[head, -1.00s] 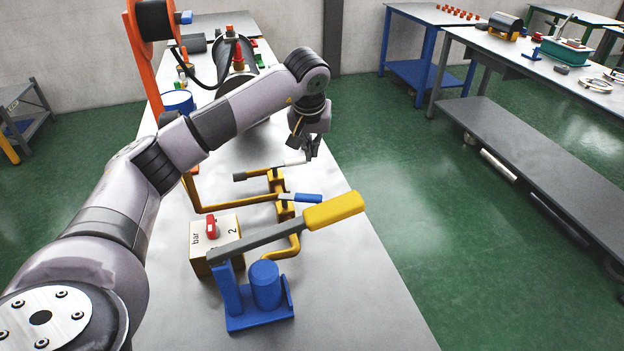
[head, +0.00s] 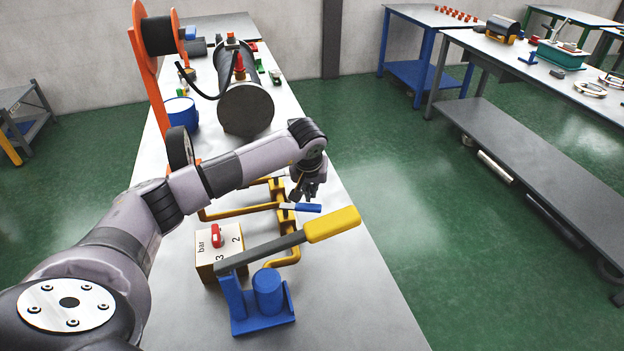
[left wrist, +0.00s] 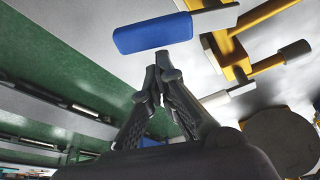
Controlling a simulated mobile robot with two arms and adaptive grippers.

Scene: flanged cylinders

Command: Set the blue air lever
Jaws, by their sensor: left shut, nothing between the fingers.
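The blue air lever (head: 308,208) has a blue grip on a metal arm. It sits on a yellow pipe valve (head: 285,214) and points right. In the left wrist view the blue lever (left wrist: 152,34) lies large, just beyond my fingertips. My left gripper (head: 302,198) points down just behind the lever in the head view. In the left wrist view the left gripper (left wrist: 160,66) has its fingertips together, empty, with a small visible gap to the blue grip. My right gripper is in neither view.
A long yellow-handled bar (head: 332,224) on a blue pump-like device (head: 266,295) stands in front of the lever. A selector box (head: 205,250) is to the left. A pale-handled lever (left wrist: 214,100) is close by in the left wrist view. A grey cylinder (head: 246,108) lies behind.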

